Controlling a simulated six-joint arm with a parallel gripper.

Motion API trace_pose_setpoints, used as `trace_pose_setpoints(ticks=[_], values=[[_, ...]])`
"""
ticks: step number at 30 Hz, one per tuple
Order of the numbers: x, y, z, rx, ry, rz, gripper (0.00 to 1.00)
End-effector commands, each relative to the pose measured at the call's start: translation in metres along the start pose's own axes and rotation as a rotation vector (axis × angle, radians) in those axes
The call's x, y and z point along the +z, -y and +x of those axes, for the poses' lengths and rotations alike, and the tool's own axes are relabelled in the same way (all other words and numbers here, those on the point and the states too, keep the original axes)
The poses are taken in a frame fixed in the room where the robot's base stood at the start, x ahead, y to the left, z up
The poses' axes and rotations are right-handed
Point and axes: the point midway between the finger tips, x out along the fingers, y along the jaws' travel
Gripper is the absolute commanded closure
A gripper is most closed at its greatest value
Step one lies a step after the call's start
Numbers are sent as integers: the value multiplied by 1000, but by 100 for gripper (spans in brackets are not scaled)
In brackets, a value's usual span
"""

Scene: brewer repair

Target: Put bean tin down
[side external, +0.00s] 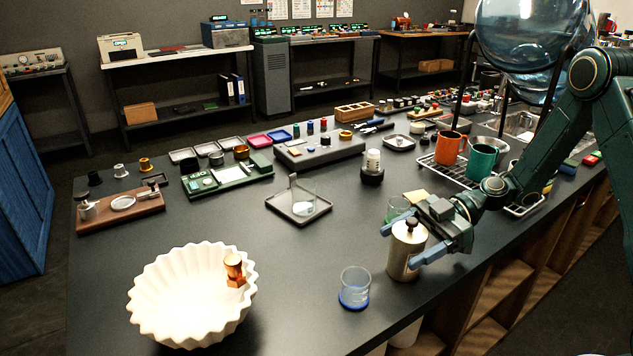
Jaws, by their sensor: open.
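The bean tin (404,256) is a metallic cylinder with a dark knob on its lid. It stands upright on the dark bench top, near the front edge at right of centre. My gripper (403,243) is at the tin from the right, with its fingers around the tin's upper part. The fingers are open; whether either one touches the tin cannot be told. The tin's right side is partly hidden by a finger.
A white fluted bowl (165,300) sits at front left. Bench between bowl and glass is clear.

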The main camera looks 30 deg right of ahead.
Motion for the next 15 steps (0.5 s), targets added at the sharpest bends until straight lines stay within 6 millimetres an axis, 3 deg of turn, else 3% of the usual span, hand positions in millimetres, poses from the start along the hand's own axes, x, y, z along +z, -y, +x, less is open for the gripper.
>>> trace_pose_setpoints(ticks=[8,15], values=[[-3,0,-2,1,0,-1,25],[-3,-1,-23,3,1,-1,25]])
